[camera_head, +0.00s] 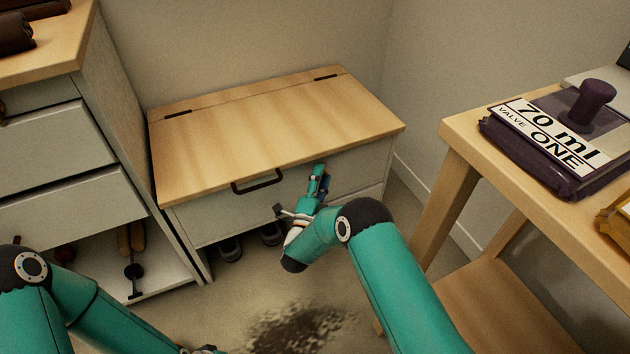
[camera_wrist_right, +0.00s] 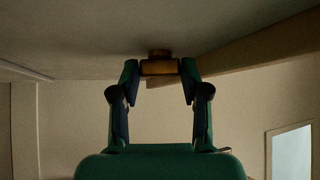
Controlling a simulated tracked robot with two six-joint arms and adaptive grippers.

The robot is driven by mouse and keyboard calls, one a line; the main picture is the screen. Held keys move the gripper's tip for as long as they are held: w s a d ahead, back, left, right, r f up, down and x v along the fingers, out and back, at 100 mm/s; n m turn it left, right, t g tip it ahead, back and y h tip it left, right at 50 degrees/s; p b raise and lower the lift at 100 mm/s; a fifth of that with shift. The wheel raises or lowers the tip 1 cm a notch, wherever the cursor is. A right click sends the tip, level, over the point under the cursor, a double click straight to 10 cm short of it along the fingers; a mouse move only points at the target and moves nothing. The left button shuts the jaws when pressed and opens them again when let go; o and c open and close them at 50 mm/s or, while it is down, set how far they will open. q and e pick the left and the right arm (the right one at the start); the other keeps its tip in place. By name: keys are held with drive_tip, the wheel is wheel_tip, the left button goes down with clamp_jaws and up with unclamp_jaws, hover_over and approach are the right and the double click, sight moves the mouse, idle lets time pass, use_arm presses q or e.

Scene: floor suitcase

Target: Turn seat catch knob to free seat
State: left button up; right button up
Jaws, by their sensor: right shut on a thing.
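The bench seat (camera_head: 270,135) is a wooden lid lying closed on a pale cabinet (camera_head: 210,215), with two dark hinges at its back edge. A dark handle (camera_head: 257,182) sits on its front edge. My right gripper (camera_head: 319,170) is at the cabinet's front, right of the handle. In the right wrist view, my right gripper (camera_wrist_right: 159,72) is shut on a small brass-coloured knob (camera_wrist_right: 159,67) between its fingertips. In the head view the knob is hidden by the gripper. My left arm (camera_head: 60,300) shows at the lower left; its gripper is at the bottom edge, mostly out of frame.
A drawer unit (camera_head: 60,150) stands close on the left, with an open shelf below. A wooden table (camera_head: 460,130) on the right carries a dark labelled bag (camera_head: 545,145). Shoes (camera_head: 230,248) lie under the bench. A dark stain (camera_head: 300,328) marks the floor.

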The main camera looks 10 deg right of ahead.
drive_tip(key=shift+d+f+n+t, duration=0.2)
drive_tip(key=shift+d+n+t, duration=0.3)
drive_tip(key=shift+n+t, duration=0.45)
drive_tip(key=shift+n, duration=0.35)
drive_tip(key=o, duration=1)
drive_tip(key=shift+r, duration=0.1)
drive_tip(key=shift+o, duration=0.7)
drive_tip(key=shift+a, duration=0.2)
